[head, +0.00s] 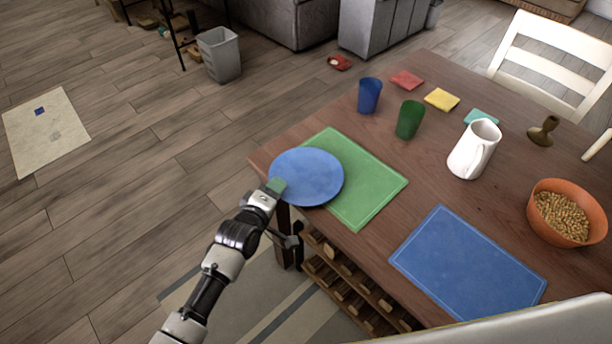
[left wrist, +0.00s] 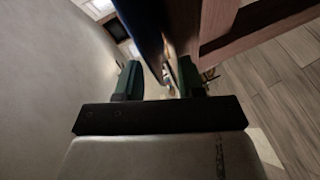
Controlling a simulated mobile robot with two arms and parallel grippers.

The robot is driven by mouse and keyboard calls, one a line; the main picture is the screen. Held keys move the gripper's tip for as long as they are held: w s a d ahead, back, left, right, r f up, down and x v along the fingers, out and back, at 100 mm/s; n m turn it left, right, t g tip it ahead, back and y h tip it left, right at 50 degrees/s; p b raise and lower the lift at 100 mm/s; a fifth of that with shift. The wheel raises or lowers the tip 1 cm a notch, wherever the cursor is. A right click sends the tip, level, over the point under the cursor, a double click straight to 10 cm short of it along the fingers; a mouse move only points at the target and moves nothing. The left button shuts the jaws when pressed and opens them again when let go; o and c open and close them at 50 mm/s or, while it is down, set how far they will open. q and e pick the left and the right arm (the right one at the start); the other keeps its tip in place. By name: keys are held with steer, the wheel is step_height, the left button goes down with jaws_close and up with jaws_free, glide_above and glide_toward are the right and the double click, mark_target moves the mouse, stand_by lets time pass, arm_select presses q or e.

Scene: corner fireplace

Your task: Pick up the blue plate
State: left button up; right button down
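The blue plate (head: 308,176) lies on the green placemat (head: 365,190) at the table's near left corner, its left rim reaching past the mat. My left gripper (head: 277,185) is at that left rim, with one green-tipped finger showing over the plate's edge. In the left wrist view the gripper (left wrist: 160,80) has its two fingers apart, and the dark blue plate edge (left wrist: 143,25) runs between them. A gap shows beside the plate, so the fingers do not look closed on it. My right gripper is not in view.
The wooden table (head: 390,235) also holds a blue placemat (head: 468,265), a blue cup (head: 369,96), a green cup (head: 409,120), a white pitcher (head: 470,152) and an orange bowl (head: 590,220) of cereal-like pieces. Open floor (head: 130,200) lies left of the table.

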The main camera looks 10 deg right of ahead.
arm_select(q)
steer(key=shift+c, duration=0.3)
jaws_close()
steer(key=shift+r, duration=0.1)
